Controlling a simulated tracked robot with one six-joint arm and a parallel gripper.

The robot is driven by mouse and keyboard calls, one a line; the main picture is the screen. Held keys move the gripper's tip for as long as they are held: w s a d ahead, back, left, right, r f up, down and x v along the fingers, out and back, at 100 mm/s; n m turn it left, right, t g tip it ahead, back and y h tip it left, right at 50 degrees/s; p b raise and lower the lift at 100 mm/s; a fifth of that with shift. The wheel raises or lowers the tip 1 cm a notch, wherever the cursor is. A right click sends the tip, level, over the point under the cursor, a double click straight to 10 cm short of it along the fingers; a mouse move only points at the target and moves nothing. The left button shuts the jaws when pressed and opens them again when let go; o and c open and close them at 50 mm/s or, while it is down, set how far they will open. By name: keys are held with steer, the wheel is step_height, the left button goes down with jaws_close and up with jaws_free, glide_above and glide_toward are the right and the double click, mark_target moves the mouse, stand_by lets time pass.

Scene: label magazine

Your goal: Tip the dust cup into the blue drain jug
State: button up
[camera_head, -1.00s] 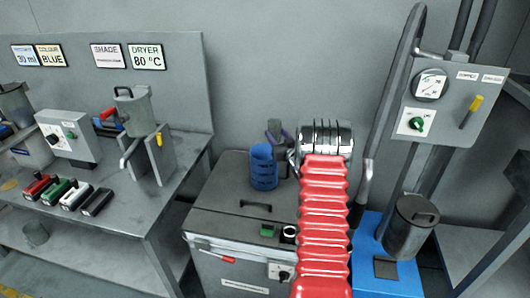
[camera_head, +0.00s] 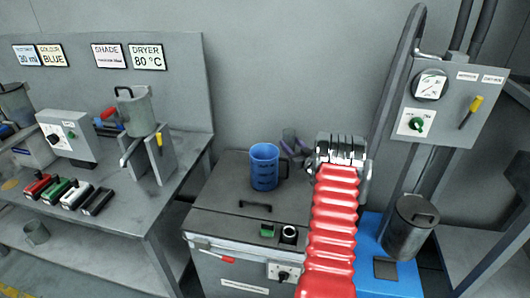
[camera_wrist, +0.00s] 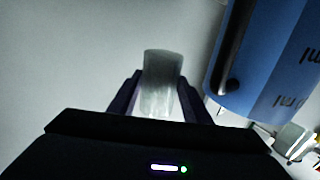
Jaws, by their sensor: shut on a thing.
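The blue drain jug (camera_head: 264,170) stands upright on the grey cabinet top in the head view. In the wrist view the jug (camera_wrist: 262,55) fills the upper right, with its dark handle facing my gripper. My gripper (camera_head: 293,143) has dark purple fingers and is just right of the jug and a little behind it. In the wrist view my gripper (camera_wrist: 160,88) is shut on the dust cup (camera_wrist: 162,72), a pale, cloudy cylinder. The cup appears apart from the jug. Its contents do not show, and I cannot tell its exact tilt.
The grey cabinet (camera_head: 228,215) has a lid handle, a small green block (camera_head: 267,230) and a dark round port (camera_head: 289,234) on top. A lidded metal canister (camera_head: 409,228) stands at the right. The left bench (camera_head: 120,205) carries several coloured cartridges and a metal pot (camera_head: 135,108).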

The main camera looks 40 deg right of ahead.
mark_target(288, 137)
steer(key=shift+s, duration=0.1)
steer(key=shift+a+r+n+t, duration=0.1)
steer(key=shift+a+r+n, duration=0.2)
steer(key=shift+r+n, duration=0.4)
steer(key=shift+a+r+n+t, duration=0.1)
steer(key=shift+a+r+n, duration=0.25)
steer(key=shift+r+n, duration=0.3)
steer(key=shift+a+r+n+t, duration=0.1)
steer(key=shift+a+r+n, duration=0.2)
steer(key=shift+r+n, duration=0.4)
steer(key=shift+a+r+n+p, duration=0.2)
steer(key=shift+a+r+n, duration=0.25)
steer(key=shift+n, duration=0.4)
steer(key=shift+a+r+n+p, duration=0.25)
steer(key=shift+a+n, duration=0.25)
steer(key=shift+n, duration=0.3)
steer(key=shift+a+r+n+t+y, duration=0.15)
steer(key=shift+r+n+t+y, duration=0.25)
steer(key=shift+n, duration=0.7)
steer(key=shift+f+n, duration=0.15)
steer(key=shift+n, duration=0.45)
steer(key=shift+f+n+p, duration=0.25)
steer(key=shift+n+p, duration=0.15)
steer(key=shift+n, duration=0.3)
steer(key=shift+f+n+p, duration=0.25)
steer(key=shift+n+p, duration=0.15)
steer(key=shift+n, duration=0.3)
steer(key=shift+r+n+t+y+p, duration=0.35)
steer(key=shift+r+n+y, duration=0.1)
steer(key=shift+n, duration=0.45)
